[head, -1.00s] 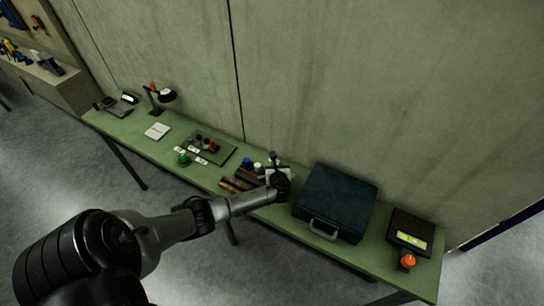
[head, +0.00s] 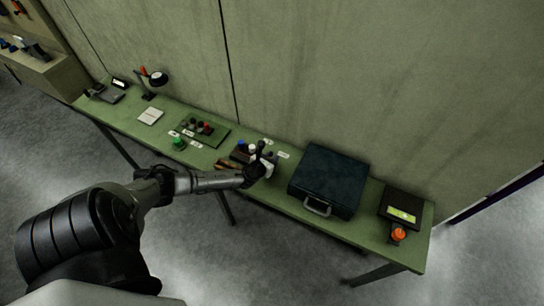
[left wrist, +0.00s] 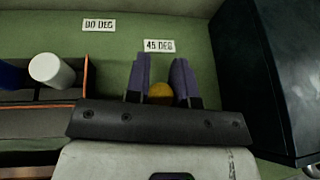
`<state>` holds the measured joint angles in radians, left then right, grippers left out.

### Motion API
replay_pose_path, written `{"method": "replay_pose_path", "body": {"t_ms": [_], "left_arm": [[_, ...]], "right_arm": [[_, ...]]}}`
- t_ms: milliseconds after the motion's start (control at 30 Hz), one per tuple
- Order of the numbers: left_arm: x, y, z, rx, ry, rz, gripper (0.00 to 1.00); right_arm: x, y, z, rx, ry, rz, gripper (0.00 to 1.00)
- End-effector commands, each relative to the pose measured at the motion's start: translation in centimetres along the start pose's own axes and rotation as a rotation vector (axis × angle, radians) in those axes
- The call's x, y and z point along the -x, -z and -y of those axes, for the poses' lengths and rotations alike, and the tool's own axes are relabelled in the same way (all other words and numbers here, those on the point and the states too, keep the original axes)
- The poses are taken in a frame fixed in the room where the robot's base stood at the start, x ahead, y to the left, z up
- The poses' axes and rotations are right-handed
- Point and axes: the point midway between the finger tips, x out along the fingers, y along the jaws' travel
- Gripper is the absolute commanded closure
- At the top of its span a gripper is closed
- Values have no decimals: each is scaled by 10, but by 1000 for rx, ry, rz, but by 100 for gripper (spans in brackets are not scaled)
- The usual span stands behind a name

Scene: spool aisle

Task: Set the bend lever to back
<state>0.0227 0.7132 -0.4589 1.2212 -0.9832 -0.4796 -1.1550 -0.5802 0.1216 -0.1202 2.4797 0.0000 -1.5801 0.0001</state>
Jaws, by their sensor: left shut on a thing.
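In the left wrist view, a yellow-orange round knob (left wrist: 160,93), seemingly the bend lever's, sits low between the two purple-grey fingers of my left gripper (left wrist: 161,78). The gripper is shut on it. The lever's shaft and pivot are hidden. A "90 DEG" label (left wrist: 99,25) and a "45 DEG" label (left wrist: 159,46) lie on the green bench beyond the fingers; the 45 label is straight ahead of the knob. In the head view my left gripper (head: 260,158) is over the bench's middle, left of a dark case, and covers the lever. My right gripper is not seen.
The dark case (head: 328,180) stands close on the right, its wall (left wrist: 265,75) near the gripper. A holder with a white-capped item (left wrist: 50,69) is on the left. A box with a lit screen (head: 401,206) stands at the bench's right end, and a lamp (head: 158,79) at the left.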

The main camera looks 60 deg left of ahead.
Motion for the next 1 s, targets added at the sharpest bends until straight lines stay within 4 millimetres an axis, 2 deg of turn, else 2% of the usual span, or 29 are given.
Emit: {"method": "replay_pose_path", "body": {"t_ms": [600,633,700,1000], "left_arm": [[2,0,0,-14,31,2,100],[2,0,0,-14,31,2,76],[2,0,0,-14,31,2,69],[4,0,0,-14,31,1,67]], "right_arm": [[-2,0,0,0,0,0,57],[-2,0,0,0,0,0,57],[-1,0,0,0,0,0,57],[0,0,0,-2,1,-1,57]]}}
